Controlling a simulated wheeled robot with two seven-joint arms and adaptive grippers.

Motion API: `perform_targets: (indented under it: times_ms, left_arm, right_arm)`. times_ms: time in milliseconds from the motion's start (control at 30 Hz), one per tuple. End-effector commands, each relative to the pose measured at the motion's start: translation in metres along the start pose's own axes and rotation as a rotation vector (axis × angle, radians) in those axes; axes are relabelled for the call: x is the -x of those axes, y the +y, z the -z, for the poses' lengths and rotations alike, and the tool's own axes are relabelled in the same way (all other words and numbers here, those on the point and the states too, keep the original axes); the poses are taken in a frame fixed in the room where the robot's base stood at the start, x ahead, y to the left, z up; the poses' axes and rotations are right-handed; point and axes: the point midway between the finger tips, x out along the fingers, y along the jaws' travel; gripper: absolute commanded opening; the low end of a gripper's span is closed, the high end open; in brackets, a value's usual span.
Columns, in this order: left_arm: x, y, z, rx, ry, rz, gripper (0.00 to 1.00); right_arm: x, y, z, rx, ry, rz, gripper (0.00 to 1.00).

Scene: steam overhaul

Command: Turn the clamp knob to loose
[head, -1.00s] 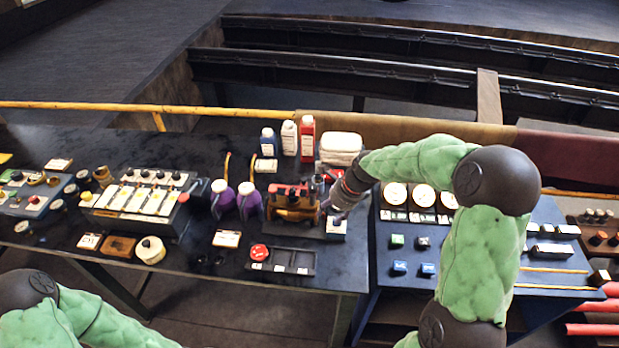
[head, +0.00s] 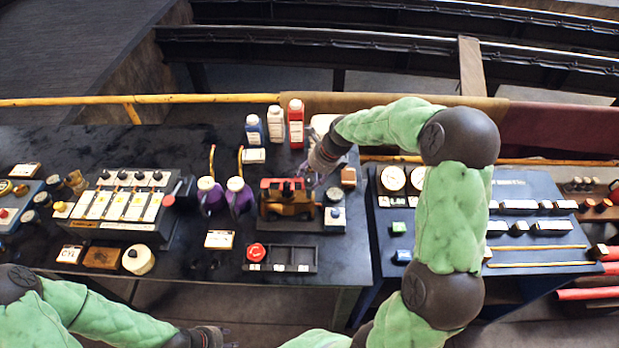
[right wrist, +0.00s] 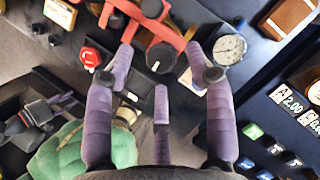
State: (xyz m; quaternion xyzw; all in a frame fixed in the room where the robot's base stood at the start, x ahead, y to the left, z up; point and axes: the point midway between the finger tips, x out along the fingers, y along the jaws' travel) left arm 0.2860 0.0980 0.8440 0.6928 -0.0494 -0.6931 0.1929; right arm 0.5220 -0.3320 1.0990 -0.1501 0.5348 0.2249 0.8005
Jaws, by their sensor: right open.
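A red clamp frame (head: 268,184) stands over a small brown and black engine (head: 290,206) on a dark base. In the right wrist view, the red frame (right wrist: 178,40) carries a round black knob (right wrist: 156,57) with a pale mark. My right gripper (head: 311,180) is open and empty at the frame's right end. In the right wrist view, its purple fingers (right wrist: 168,64) are spread to either side of the knob, and I see no contact. The knob is hard to pick out in the head view. My left gripper (head: 208,337) is low at the bottom edge, its fingers unclear.
Purple flasks (head: 240,196) stand left. Bottles (head: 296,124) stand behind. A tray with a red button (head: 281,266) lies in front. A round gauge (right wrist: 229,49) is close to the right finger.

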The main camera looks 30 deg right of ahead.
Motion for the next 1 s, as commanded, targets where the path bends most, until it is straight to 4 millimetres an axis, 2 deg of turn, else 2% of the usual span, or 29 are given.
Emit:
perform_targets:
  times_ms: [100,200,533,567,733,1000]
  left_arm:
    - [-0.001,-0.001,0.000,0.000,0.000,0.000,0.40]
    - [-0.002,-0.001,0.000,0.000,0.000,0.000,0.40]
    - [-0.002,-0.001,0.000,0.000,0.000,0.000,0.40]
    - [-0.002,-0.001,0.000,0.000,0.000,0.000,0.40]
    - [-0.002,-0.001,0.000,0.000,0.000,0.000,0.40]
    - [-0.001,0.000,0.000,0.000,0.000,0.000,0.40]
  right_arm:
    - [-0.015,0.000,0.000,0.000,0.001,-0.001,0.55]
    - [-0.021,0.000,0.000,0.001,0.001,-0.001,0.55]
    - [-0.024,0.000,0.000,0.001,0.000,0.000,0.55]
    - [-0.024,0.000,0.000,0.001,0.000,0.000,0.52]
    - [-0.023,0.000,-0.001,0.001,-0.001,0.001,0.04]
    - [-0.022,-0.002,-0.002,0.009,-0.005,0.003,0.02]
